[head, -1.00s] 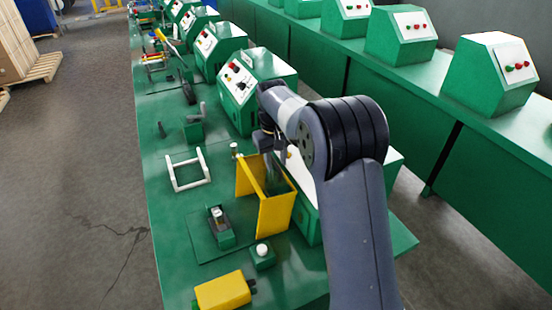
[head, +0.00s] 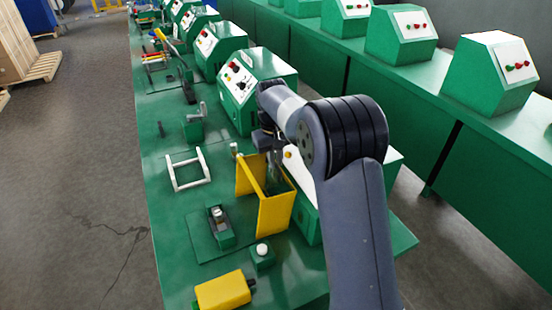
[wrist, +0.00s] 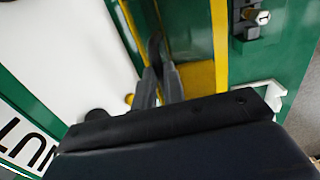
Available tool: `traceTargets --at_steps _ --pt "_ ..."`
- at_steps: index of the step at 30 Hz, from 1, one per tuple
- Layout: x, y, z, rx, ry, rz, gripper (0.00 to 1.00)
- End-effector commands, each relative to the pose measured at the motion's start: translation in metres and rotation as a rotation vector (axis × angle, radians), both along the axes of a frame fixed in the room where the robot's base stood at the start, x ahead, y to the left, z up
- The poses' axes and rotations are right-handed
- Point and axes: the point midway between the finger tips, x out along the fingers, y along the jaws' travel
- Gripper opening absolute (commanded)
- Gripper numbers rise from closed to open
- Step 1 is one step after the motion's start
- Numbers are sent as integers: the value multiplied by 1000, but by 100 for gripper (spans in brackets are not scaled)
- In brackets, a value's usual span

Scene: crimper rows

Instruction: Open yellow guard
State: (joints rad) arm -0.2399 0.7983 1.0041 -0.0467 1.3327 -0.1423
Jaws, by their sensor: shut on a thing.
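The yellow guard (head: 274,213) is a frame of two side panels joined by a bar. It stands between the small green press fixture (head: 219,228) and the near green console with a white sloped face (head: 304,188). My gripper (head: 270,172) is at the guard's far, console side, partly hidden by my arm.
A yellow box (head: 222,290) and a green block with a white button (head: 262,254) are near the front. Another green console (head: 255,92) stands beyond. The bench's left edge borders open floor.

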Motion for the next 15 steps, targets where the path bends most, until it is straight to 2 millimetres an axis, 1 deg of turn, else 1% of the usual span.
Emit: traceTargets --at_steps 3,6,11,15 --pt "-8 20 11 -1 -1 6 0" --pt "-14 34 13 -38 -12 6 0" --pt "-18 44 14 -84 -34 3 0" --pt "-18 44 14 -91 -38 0 0"
